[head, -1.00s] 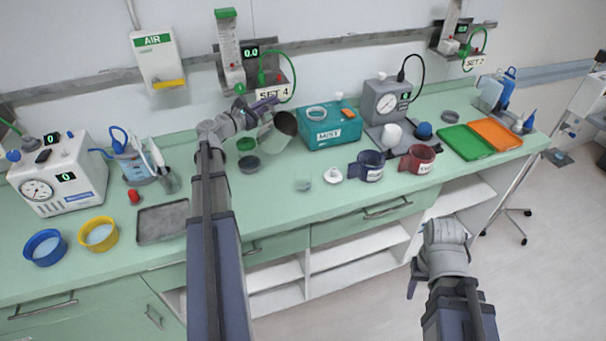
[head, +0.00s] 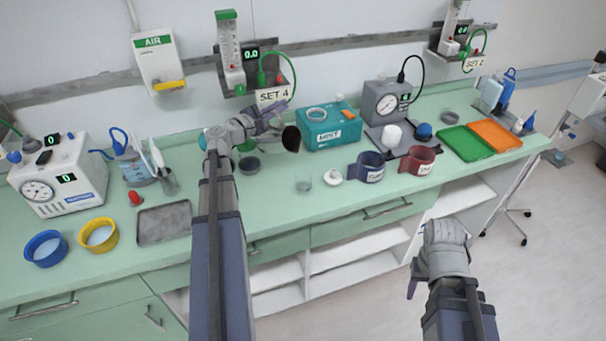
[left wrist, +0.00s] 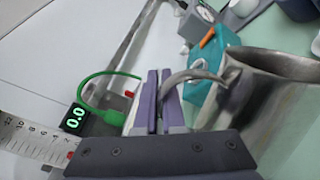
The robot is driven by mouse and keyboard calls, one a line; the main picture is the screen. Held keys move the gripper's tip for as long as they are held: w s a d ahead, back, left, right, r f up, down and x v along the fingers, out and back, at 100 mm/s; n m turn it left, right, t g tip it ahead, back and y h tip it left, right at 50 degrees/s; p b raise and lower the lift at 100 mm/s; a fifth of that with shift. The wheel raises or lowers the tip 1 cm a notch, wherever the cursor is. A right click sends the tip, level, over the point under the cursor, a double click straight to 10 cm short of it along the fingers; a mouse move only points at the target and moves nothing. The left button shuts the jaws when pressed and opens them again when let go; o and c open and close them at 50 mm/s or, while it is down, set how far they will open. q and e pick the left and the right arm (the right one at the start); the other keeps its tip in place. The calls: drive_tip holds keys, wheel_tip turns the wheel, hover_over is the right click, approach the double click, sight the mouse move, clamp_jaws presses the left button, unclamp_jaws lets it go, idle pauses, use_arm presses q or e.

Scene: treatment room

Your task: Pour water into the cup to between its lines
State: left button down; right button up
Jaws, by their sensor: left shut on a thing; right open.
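A metal jug (left wrist: 262,95) is held by its handle in my left gripper (head: 268,122). The left wrist view shows the purple fingers (left wrist: 157,98) closed on the curved handle. The cup stands upright on the counter, clear of the gripper. Its lines and any water in it are too small to make out. No stream shows. My right gripper (head: 412,280) is open and empty, in front of the counter.
The teal box (head: 331,132) is behind. A grey tray (head: 163,223) lies left of my left arm. Counter in front of the cup is clear.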

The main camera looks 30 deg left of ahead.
use_arm(q)
drive_tip(key=shift+s+d+f+m, duration=0.1)
drive_tip(key=shift+d+f+m, duration=0.15)
drive_tip(key=shift+d+m, duration=0.05)
drive_tip(key=shift+s+d+f+m+b, duration=0.1)
drive_tip(key=shift+d+f+m+b, duration=0.45)
drive_tip(key=shift+m+b, duration=0.1)
idle(0.4)
drive_tip(key=shift+s+d+m, duration=0.15)
drive_tip(key=shift+d+m, duration=0.2)
drive_tip(key=shift+d, duration=0.35)
idle(1.3)
drive_tip(key=shift+a, duration=0.2)
drive_tip(key=shift+d+m, duration=0.25)
drive_tip(key=shift+m, duration=0.05)
idle(0.7)
